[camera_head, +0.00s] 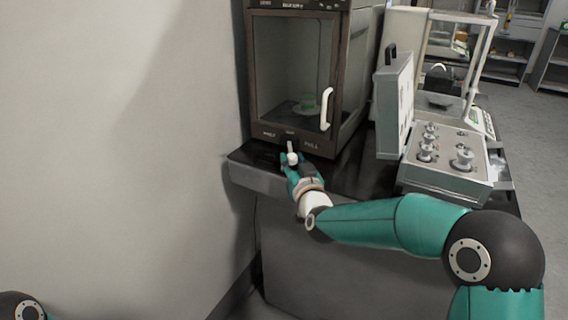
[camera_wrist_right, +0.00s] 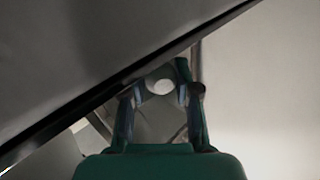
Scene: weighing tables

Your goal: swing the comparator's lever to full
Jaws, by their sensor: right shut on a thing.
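The comparator (camera_head: 352,85) is a dark-framed cabinet with a glass door and a white door handle (camera_head: 326,109). Its lever (camera_head: 291,155) has a pale knob and sits low on the front, between a left label that is hard to read and the label FULL on the right. My right gripper (camera_head: 290,163) is shut on the lever at the cabinet's lower front. In the right wrist view the lever's round white knob (camera_wrist_right: 159,86) shows between the two fingers. Of my left arm only a joint shows at the bottom left corner; its gripper is out of view.
A bare wall is close on the left. Shelves (camera_head: 506,60) stand far back.

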